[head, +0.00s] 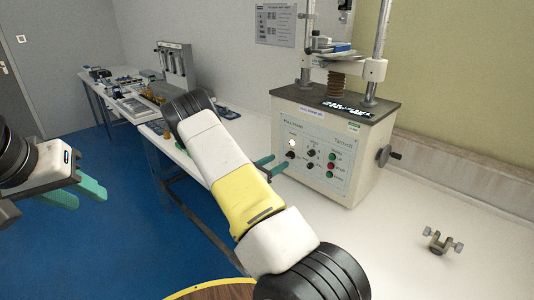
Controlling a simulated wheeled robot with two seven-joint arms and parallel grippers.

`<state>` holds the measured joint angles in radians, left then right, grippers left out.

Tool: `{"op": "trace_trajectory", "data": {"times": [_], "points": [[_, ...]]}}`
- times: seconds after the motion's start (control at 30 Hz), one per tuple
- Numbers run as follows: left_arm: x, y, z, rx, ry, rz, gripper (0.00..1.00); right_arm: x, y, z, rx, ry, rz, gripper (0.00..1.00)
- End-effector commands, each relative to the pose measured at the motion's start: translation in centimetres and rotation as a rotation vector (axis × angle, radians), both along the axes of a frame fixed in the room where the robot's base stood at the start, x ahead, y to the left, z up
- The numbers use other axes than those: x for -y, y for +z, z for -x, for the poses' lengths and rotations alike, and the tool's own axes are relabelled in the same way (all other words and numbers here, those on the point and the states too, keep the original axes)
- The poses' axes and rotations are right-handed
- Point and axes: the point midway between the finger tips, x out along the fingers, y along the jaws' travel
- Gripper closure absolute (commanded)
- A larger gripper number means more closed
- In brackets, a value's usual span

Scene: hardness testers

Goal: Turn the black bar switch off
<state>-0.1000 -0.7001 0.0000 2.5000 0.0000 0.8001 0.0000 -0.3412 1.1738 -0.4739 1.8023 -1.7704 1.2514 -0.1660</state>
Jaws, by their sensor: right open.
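The control panel (318,158) is on the front of the cream tester (350,120). It carries several small black switches; one dark switch (291,154) sits below a bright white lamp (292,143), and others (311,153) are just to its right. I cannot tell which is the black bar switch or how it is set. My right gripper (285,158) is open, its teal fingers pointing at the panel's left side, close to the dark switch. Contact cannot be told. My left gripper (92,202) is at the far left, away from the tester, its teal fingers apart and empty.
Green and red buttons (330,166) are on the panel's right side. A small metal clamp (440,241) lies on the white bench (400,220). Another instrument (176,65) stands farther back.

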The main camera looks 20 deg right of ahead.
Motion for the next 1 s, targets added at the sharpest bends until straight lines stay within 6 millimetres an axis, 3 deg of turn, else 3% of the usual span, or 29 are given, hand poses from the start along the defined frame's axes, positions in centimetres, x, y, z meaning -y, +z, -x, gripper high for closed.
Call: {"op": "trace_trajectory", "data": {"times": [0.1, 0.3, 0.67, 0.7, 0.97, 1.0], "points": [[0.0, 0.0, 0.0, 0.0, 0.0, 0.0, 0.64, 2.1, 0.0, -0.7, 0.001, -0.005, 0.001, 0.45], [0.0, 0.0, 0.0, 0.0, 0.0, 0.0, 0.64, 4.4, 0.0, -1.7, 0.003, -0.004, -0.001, 0.45], [0.0, 0.0, 0.0, 0.0, 0.0, 0.0, 0.64, 5.2, 0.0, -2.1, 0.001, -0.003, -0.002, 0.45], [0.0, 0.0, 0.0, 0.0, 0.0, 0.0, 0.64, 5.2, 0.0, -2.1, 0.001, -0.003, -0.002, 0.47], [0.0, 0.0, 0.0, 0.0, 0.0, 0.0, 0.64, 5.2, 0.0, -2.1, 0.001, -0.003, -0.002, 0.98], [0.0, 0.0, 0.0, 0.0, 0.0, 0.0, 0.64, 5.2, 0.0, -2.1, 0.001, -0.003, -0.002, 1.0]]}}
